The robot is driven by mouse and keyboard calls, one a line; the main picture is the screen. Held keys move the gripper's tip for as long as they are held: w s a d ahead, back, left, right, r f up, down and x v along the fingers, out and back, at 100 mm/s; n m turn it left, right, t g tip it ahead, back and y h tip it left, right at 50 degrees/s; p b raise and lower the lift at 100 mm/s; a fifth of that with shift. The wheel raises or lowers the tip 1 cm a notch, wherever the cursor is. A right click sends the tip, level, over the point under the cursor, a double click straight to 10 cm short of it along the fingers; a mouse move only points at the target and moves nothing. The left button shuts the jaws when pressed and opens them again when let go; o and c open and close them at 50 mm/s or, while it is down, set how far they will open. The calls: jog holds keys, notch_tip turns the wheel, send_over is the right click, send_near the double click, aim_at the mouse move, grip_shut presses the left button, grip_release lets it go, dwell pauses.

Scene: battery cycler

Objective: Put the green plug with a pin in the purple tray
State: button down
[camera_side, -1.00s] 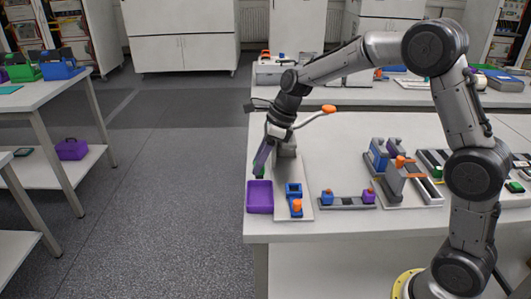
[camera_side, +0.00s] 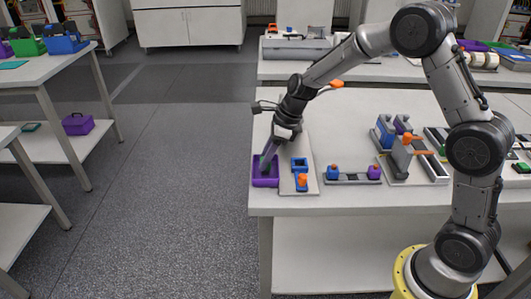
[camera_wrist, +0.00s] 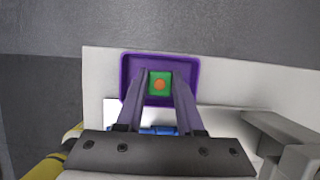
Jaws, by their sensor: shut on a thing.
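The purple tray (camera_side: 266,182) lies at the left front edge of the table in the side view. In the wrist view the tray (camera_wrist: 190,62) surrounds my fingertips. My gripper (camera_wrist: 159,85) is shut on the green plug (camera_wrist: 153,74), which has an orange round spot facing the camera. In the side view my gripper (camera_side: 265,165) points down into the tray, and the green plug (camera_side: 267,168) barely shows at its tips. I cannot tell whether the plug touches the tray floor.
Right of the tray is a light board with a blue frame (camera_side: 299,163) and an orange-topped blue piece (camera_side: 302,182). A grey rail (camera_side: 352,178) with blue and purple plugs lies farther right. A taller fixture (camera_side: 402,150) stands beyond. The table edge is close to the tray.

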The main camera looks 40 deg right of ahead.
jog(key=shift+c, duration=2.3)
grip_release()
jog(key=v, duration=1.3)
jog(key=shift+r, duration=0.35)
jog(key=shift+s+d, duration=0.1)
